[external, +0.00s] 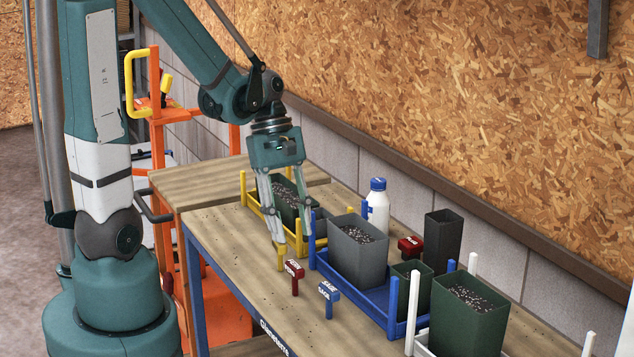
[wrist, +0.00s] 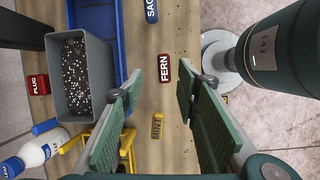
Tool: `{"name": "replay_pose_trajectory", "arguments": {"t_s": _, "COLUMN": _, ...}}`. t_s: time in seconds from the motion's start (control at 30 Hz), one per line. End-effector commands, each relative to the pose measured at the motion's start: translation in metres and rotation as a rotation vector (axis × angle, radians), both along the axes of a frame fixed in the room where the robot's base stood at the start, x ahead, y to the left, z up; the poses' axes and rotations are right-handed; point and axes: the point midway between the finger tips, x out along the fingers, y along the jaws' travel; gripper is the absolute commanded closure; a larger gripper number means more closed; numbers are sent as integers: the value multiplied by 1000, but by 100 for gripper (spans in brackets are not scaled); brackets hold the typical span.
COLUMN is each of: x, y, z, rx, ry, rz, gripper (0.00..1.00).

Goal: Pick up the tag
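Three T-shaped plant tags stand in a row along the front of the wooden bench. The yellow MINT tag (external: 280,257) is nearest my gripper; it also shows in the wrist view (wrist: 158,127). The red FERN tag (external: 294,271) stands beside it and also shows in the wrist view (wrist: 164,82). The blue SAGE tag (external: 329,292) is farther right and sits at the wrist view's top edge (wrist: 151,11). My gripper (external: 294,238) is open, pointing down. In the wrist view, MINT and FERN lie between its spread fingers (wrist: 160,88). I see nothing held.
A yellow rack (external: 255,207) with a dark soil-filled pot is behind my fingers. A blue tray (external: 345,288) holds a grey pot of soil (external: 357,255). Behind are a white bottle (external: 377,210) and red PLUG block (external: 410,246).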

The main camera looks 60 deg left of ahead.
Motion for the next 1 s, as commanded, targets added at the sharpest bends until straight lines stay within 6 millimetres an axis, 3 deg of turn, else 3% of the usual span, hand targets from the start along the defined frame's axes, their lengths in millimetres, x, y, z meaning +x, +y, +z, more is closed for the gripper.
{"name": "replay_pose_trajectory", "arguments": {"t_s": 0.2, "x": -3, "y": 5, "z": -13, "rx": -39, "ry": 57, "rz": 77, "gripper": 68}}
{"name": "replay_pose_trajectory", "arguments": {"t_s": 0.73, "x": -3, "y": 4, "z": -17, "rx": -46, "ry": 67, "rz": 89, "gripper": 68}}
{"name": "replay_pose_trajectory", "arguments": {"t_s": 1.0, "x": -3, "y": -3, "z": -34, "rx": -46, "ry": 67, "rz": 89, "gripper": 68}}
